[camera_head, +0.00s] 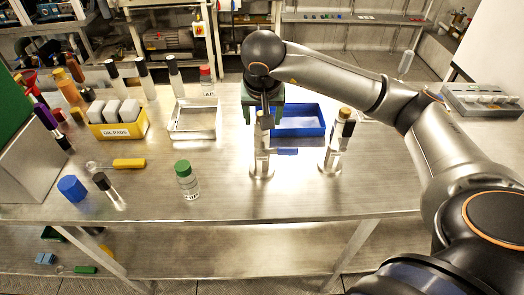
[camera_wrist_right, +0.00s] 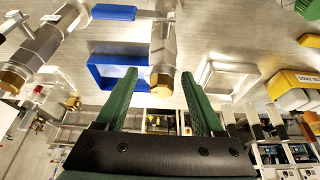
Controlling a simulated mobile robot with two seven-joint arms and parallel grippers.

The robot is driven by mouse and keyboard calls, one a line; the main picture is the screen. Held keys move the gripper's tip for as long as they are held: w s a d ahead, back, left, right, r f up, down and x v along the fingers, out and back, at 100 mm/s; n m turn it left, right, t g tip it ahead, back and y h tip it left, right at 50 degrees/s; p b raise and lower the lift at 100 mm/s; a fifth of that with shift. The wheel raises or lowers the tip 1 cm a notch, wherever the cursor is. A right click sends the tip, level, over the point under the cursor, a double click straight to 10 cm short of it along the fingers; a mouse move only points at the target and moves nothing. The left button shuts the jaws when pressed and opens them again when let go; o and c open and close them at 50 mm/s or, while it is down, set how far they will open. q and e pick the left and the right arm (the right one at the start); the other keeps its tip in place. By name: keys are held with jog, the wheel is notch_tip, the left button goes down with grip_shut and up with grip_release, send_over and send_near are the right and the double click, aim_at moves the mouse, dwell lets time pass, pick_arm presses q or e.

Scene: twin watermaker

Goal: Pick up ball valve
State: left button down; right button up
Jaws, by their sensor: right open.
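A steel ball valve (camera_head: 262,155) stands upright on the metal table, under my right gripper (camera_head: 263,113). Its blue lever (camera_head: 287,152) points right. In the right wrist view the valve (camera_wrist_right: 163,40) shows its brass end between the two green fingers of my right gripper (camera_wrist_right: 161,85). The fingers are open, with visible gaps on both sides. A second ball valve (camera_head: 332,153) with a brass top stands to the right; it also shows at the left of the right wrist view (camera_wrist_right: 42,45). My left gripper is not in view.
A blue tray (camera_head: 300,133) lies behind the valves and a metal tray (camera_head: 193,136) to the left. A yellow oil-pads box (camera_head: 120,131), a green-capped bottle (camera_head: 187,183) and several other bottles stand farther left. The table front near the valves is clear.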

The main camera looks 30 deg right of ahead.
jog(key=x, duration=0.3)
jog(key=shift+w+f, duration=0.1)
jog(key=shift+f, duration=0.05)
jog(key=c, duration=1.1)
jog(key=shift+a, duration=0.1)
grip_shut()
jog(key=shift+f, duration=0.2)
jog(key=shift+r, duration=0.1)
